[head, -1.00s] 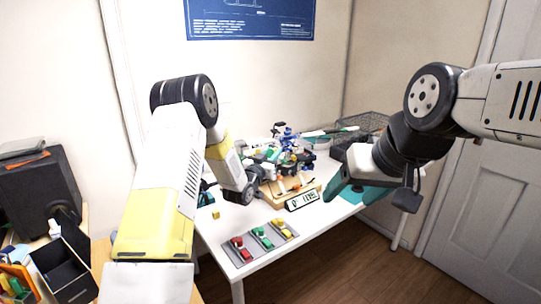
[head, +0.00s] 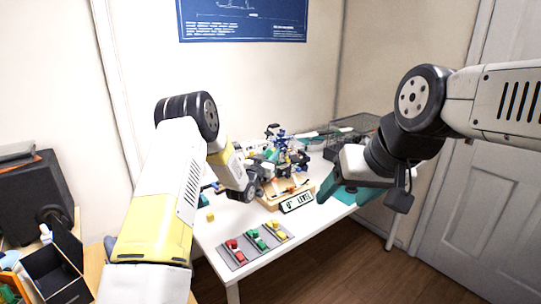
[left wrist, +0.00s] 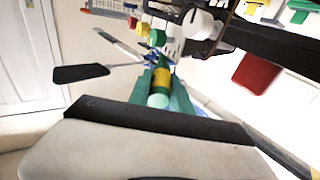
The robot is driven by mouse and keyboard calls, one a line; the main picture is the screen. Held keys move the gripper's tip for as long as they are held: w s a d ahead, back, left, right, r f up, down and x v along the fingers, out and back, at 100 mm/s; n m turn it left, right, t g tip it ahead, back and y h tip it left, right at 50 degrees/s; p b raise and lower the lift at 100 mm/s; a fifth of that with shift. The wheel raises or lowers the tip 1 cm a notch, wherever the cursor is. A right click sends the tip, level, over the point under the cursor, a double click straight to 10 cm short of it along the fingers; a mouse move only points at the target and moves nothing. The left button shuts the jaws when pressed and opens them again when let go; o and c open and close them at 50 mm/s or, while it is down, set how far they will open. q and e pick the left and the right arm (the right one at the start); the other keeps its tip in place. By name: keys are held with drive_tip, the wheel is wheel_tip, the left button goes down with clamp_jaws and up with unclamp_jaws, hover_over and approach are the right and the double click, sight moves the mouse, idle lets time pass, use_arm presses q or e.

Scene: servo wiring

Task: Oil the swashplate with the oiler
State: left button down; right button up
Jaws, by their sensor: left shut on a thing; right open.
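My left gripper (left wrist: 162,92) has teal fingers shut on a slim green and yellow piece, which looks like the oiler (left wrist: 161,79). In the head view, my left wrist reaches down beside the cluttered model on the table, and the fingers are hard to make out there. The swashplate seems to be part of the model's upright blue and dark mechanism (head: 282,150). Its details are too small to tell, and I cannot tell whether the oiler touches it. My right gripper (head: 345,194) is open and empty, with teal fingers apart, right of the model.
The model stands on a wooden base with a sign (head: 298,201) in front. A grey tray (head: 236,256) with red, green and yellow pieces lies at the white table's front. A wire basket (head: 352,126) is at the back right. A black box (head: 55,270) stands at left.

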use_arm(q)
drive_tip(key=shift+w+d+f, duration=0.1)
drive_tip(key=shift+w, duration=0.2)
idle(0.9)
idle(1.2)
drive_tip(key=s+a+r, duration=0.2)
drive_tip(key=s+a, duration=0.1)
drive_tip(key=s, duration=0.4)
drive_tip(key=shift+s+a+r, duration=0.25)
drive_tip(key=shift+s+r, duration=0.1)
drive_tip(key=shift+s, duration=0.05)
idle(0.6)
idle(0.5)
drive_tip(key=s+a+r+n+t+y, duration=0.1)
drive_tip(key=s+a+n+y, duration=0.3)
drive_tip(key=a, duration=0.9)
drive_tip(key=s+r+y, duration=0.1)
drive_tip(key=s+y, duration=0.2)
drive_tip(key=shift+s+a+r+n+t+y, duration=0.2)
drive_tip(key=shift+s+n+t+y, duration=0.1)
drive_tip(key=shift+n+y, duration=0.1)
drive_tip(key=shift+w, duration=0.1)
